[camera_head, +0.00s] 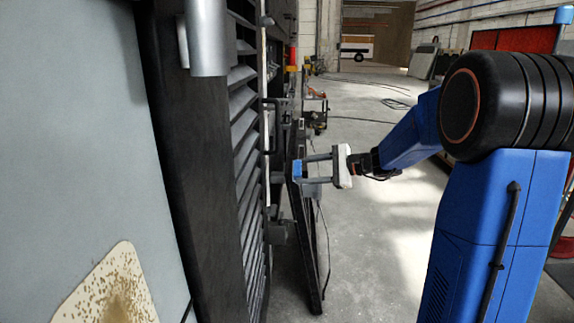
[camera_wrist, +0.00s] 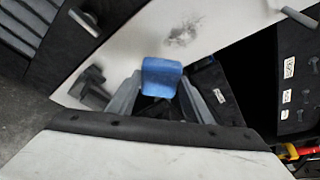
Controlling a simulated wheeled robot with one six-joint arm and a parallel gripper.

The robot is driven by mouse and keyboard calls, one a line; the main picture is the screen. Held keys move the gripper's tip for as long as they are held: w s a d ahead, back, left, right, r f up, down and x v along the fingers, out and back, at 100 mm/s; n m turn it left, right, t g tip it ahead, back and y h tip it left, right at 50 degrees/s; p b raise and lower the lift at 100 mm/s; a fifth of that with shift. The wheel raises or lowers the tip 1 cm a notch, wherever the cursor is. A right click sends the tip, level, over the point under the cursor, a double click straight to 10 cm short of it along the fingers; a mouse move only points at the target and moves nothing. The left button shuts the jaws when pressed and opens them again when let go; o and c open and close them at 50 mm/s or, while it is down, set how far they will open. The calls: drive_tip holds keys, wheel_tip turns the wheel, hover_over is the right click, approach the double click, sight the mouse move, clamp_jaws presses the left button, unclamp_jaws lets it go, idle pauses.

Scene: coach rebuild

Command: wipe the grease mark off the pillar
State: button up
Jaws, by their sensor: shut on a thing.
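My gripper (camera_head: 303,170) reaches left at mid-height in the head view and is shut on a blue pad (camera_head: 297,168). In the wrist view the blue pad (camera_wrist: 162,77) sits between the two grey fingers. Behind it a pale, flat strip, apparently the pillar (camera_wrist: 115,60), runs slantwise across the picture. The dark grey grease mark (camera_wrist: 181,37) is on this strip, just above the pad in the picture. A pale gap shows between pad and mark; I cannot tell whether the pad touches the strip. The mark does not show in the head view.
A dark louvred panel (camera_head: 243,130) stands left of my gripper. A dark upright panel (camera_head: 312,250) is below it. A brown-speckled patch (camera_head: 112,292) is on the grey surface at lower left. Cables (camera_head: 385,97) lie on the floor, which is otherwise largely open.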

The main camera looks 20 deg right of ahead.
drive_tip(key=w+a, duration=0.2)
drive_tip(key=a, duration=0.4)
drive_tip(key=shift+a, duration=0.15)
drive_tip(key=shift+w+a+r, duration=0.1)
drive_tip(key=shift+w+a, duration=0.15)
drive_tip(key=shift+a, duration=0.75)
idle(1.2)
drive_tip(key=shift+r, duration=0.15)
wheel_tip(320, 180, up, 10)
idle(1.4)
drive_tip(key=shift+f, duration=0.2)
wheel_tip(320, 180, down, 10)
idle(1.5)
